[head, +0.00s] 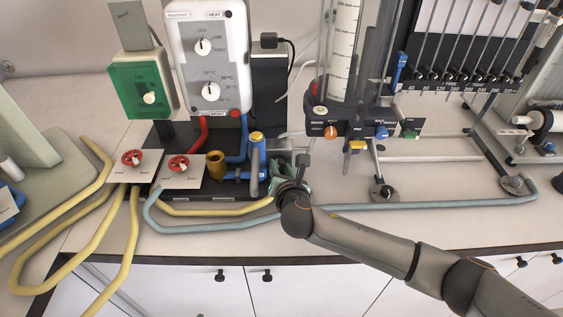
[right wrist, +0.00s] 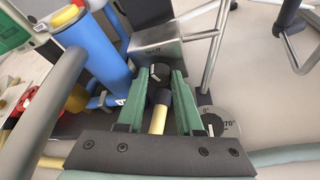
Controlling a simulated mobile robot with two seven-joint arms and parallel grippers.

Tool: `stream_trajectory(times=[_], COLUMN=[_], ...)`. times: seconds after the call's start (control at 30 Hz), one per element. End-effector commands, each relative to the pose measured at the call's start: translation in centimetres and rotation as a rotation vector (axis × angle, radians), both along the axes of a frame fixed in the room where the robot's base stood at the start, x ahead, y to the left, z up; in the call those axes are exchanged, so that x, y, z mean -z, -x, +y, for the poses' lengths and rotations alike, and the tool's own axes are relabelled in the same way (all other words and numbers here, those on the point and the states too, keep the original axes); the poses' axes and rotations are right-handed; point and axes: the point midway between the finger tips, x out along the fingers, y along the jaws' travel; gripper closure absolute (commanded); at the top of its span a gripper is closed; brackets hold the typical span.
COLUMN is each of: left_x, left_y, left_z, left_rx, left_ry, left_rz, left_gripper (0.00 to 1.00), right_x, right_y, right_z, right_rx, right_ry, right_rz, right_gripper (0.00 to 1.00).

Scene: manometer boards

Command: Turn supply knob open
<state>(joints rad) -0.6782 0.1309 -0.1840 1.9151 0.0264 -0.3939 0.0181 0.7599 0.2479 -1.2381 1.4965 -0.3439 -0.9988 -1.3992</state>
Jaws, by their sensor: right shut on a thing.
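My right gripper (head: 280,178) is at the lower middle of the head view, at the right end of the dark base under the blue and yellow pipework. In the right wrist view its green fingers (right wrist: 160,85) are closed on a dark round knob (right wrist: 160,72) with a pale pointer mark. The knob sits in front of a metal box (right wrist: 180,42). I cannot read a supply label on it. A cream rod (right wrist: 159,118) shows below the knob, between the fingers. In the head view the gripper and wrist hide the knob. My left gripper is not in view.
A blue cylinder (right wrist: 92,50) stands close left of the fingers. A degree dial (right wrist: 222,122) is close right. Two red handwheels (head: 132,158) (head: 178,164), a white heater box (head: 208,60) and a glass column (head: 343,45) stand around. A blue-grey hose (head: 430,204) runs along the front.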

Motion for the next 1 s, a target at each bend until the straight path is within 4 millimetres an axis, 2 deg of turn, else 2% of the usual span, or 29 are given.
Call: stream_trajectory(times=[0.4,0.93,0.97,1.0], left_x=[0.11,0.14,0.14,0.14], left_y=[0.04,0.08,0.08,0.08], left_z=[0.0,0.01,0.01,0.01], left_rx=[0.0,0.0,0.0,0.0], left_ry=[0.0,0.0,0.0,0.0], left_rz=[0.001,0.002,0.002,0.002], left_gripper=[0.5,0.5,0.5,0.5], right_x=[-0.11,-0.12,-0.12,-0.12], right_y=[-0.06,-0.07,-0.07,-0.07], right_z=[0.25,0.24,0.24,0.24], right_rx=[0.0,0.0,0.0,0.001], right_ry=[0.202,0.231,0.231,0.23], right_rz=[-0.003,-0.003,-0.003,-0.003], right_gripper=[1.0,1.0,0.64,0.59])
